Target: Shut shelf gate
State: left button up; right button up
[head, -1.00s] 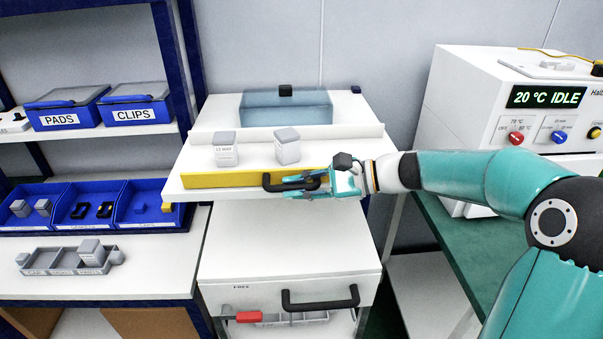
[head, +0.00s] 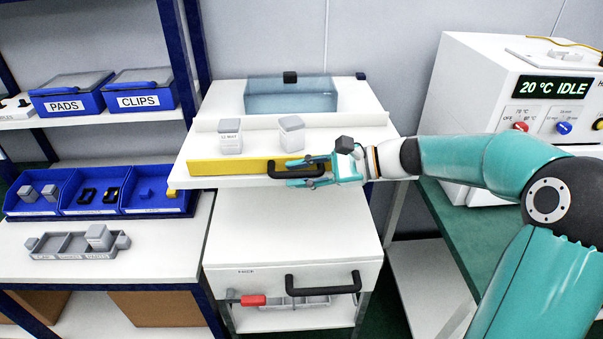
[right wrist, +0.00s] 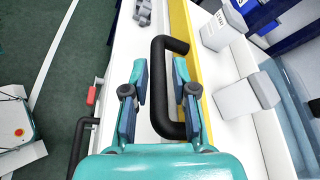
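A white shelf (head: 240,178) has a yellow front strip (head: 230,167), likely the gate, with a black U-shaped handle (head: 277,172). The strip (right wrist: 179,15) and handle (right wrist: 158,85) also show in the right wrist view. My right gripper (head: 297,172) comes from the right with its teal fingers on either side of the handle bar. In the right wrist view, the right gripper (right wrist: 158,75) is open, with the bar between its fingers and small gaps visible. My left gripper is not in view.
Two grey-and-white blocks (head: 230,142) (head: 292,140) stand behind the yellow strip. A translucent blue box (head: 290,102) is further back. Below is a white drawer with a black handle (head: 322,288). Blue bins (head: 92,206) are left, a white device (head: 470,90) right.

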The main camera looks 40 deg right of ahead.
jog(key=shift+s+d, duration=0.1)
jog(key=v, duration=1.1)
jog(key=shift+s+d, duration=0.2)
jog(key=shift+d, duration=0.05)
